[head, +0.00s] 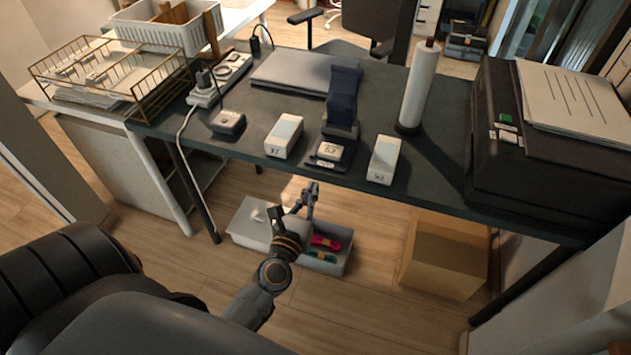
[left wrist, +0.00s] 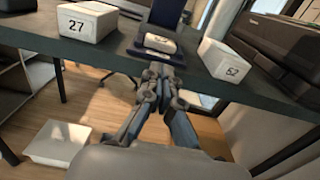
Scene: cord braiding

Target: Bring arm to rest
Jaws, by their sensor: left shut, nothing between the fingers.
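My left gripper (head: 311,190) is in front of the dark table's front edge, below the tabletop and above the floor bin in the head view. Its fingers are shut with nothing between them. In the left wrist view the closed fingertips (left wrist: 160,72) point towards the table edge, just below the small numbered block on the dark stand. My left arm (head: 268,285) reaches up from the bottom of the head view. My right gripper is in neither view.
The dark table (head: 440,150) carries white numbered boxes (head: 283,136) (head: 383,160), a dark blue stand (head: 343,100), a paper roll (head: 419,85) and a black case (head: 540,165). A grey bin (head: 250,222) and cardboard box (head: 446,255) are on the floor.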

